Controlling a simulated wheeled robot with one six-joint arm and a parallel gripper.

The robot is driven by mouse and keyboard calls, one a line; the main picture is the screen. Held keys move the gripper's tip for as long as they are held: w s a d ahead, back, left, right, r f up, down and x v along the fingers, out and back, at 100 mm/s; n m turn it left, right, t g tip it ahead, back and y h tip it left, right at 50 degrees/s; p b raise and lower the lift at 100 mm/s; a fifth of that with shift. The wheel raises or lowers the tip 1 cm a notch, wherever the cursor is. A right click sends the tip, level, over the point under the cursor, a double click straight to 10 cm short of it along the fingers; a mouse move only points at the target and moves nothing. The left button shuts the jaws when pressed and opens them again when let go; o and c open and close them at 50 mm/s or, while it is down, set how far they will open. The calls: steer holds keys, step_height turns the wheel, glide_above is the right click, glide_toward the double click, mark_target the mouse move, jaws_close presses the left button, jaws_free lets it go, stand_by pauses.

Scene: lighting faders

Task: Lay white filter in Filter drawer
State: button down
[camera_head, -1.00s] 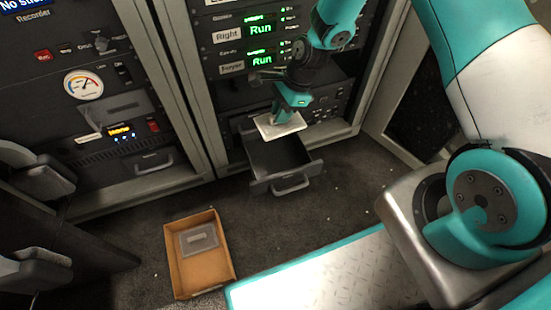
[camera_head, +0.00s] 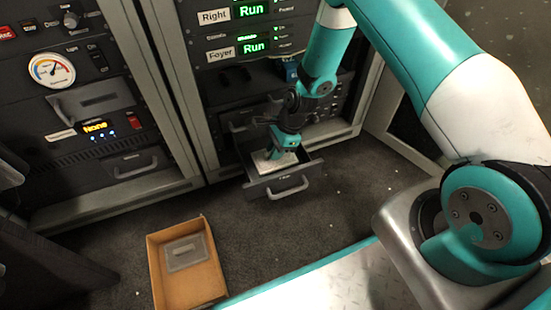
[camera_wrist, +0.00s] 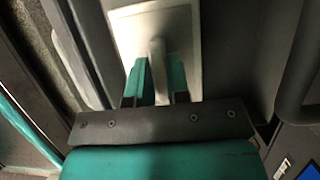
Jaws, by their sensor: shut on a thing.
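The white filter (camera_head: 262,162) is a flat pale plate inside the open Filter drawer (camera_head: 285,185), low in the rack. In the wrist view the white filter (camera_wrist: 125,30) has a raised grip rib. My gripper (camera_head: 282,152) is shut on that rib. The two teal fingers of my gripper (camera_wrist: 158,82) sit on either side of it. I cannot tell whether the plate touches the drawer floor. My gripper hides part of the plate.
A cardboard box (camera_head: 155,272) on the floor holds a grey filter-like plate (camera_head: 184,252). The drawer handle (camera_head: 290,188) sticks out in front. Rack panels with lit "Run" displays (camera_head: 252,47) stand behind. Carpet between box and rack is clear.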

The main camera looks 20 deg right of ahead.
step_height(320, 180, down, 3)
steer(key=shift+b, duration=0.6)
steer(key=shift+r, duration=0.15)
steer(key=c, duration=1.1)
jaws_free()
